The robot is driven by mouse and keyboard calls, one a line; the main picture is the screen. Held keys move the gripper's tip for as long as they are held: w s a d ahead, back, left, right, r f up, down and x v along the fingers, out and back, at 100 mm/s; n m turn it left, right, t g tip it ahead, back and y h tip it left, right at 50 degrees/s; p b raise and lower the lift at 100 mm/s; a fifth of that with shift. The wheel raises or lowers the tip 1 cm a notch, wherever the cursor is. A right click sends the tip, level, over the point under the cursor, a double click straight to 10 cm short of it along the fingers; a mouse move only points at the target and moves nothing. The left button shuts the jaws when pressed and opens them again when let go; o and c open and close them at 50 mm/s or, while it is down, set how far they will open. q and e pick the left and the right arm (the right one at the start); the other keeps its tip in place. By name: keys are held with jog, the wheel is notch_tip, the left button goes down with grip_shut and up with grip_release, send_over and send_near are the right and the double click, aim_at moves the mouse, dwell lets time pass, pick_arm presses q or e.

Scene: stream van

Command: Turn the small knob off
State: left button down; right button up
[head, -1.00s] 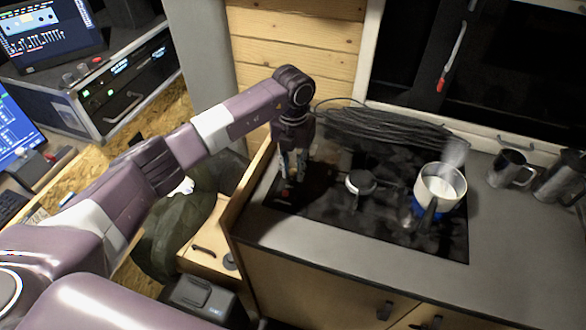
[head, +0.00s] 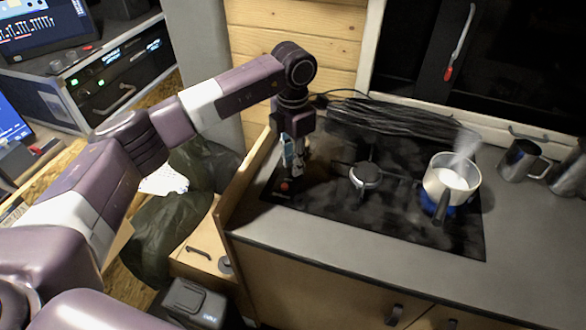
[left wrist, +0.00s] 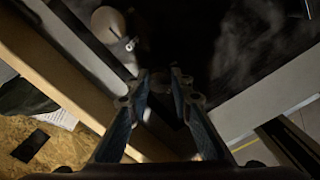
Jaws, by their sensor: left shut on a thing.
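The small knob (left wrist: 160,83) shows in the left wrist view as a dark round shape between my left fingertips. My left gripper (left wrist: 163,92) is shut on it. In the head view my left gripper (head: 293,165) points down at the left end of the black hob (head: 310,200), and the fingers largely hide the knob. A red spot (head: 284,186) shows on the hob just below the fingertips. A pot (head: 436,185) with pale contents stands on the right burner, with blue flame under it and steam above. My right gripper is not in view.
The left burner (head: 365,176) is bare, with no flame visible. Dark cables (head: 390,125) lie behind the hob. A wooden side panel (head: 245,190) rises close to the left of my gripper. A metal mug (head: 519,162) stands at the right. The front counter strip is clear.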

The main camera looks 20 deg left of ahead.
pick_arm(q)
jog(key=m+b, duration=0.4)
jog(key=m, duration=0.1)
jog(key=shift+w+m, duration=0.1)
jog(key=shift+m, duration=0.2)
jog(key=shift+m+b, duration=0.6)
jog(key=shift+m, duration=0.6)
jog(key=shift+r+m+b, duration=0.1)
jog(key=shift+m+b, duration=0.35)
jog(key=shift+m, duration=0.85)
jog(key=shift+r, duration=0.1)
jog(key=c, duration=1.7)
grip_release()
notch_tip(320, 180, up, 12)
jog(key=shift+f, duration=0.1)
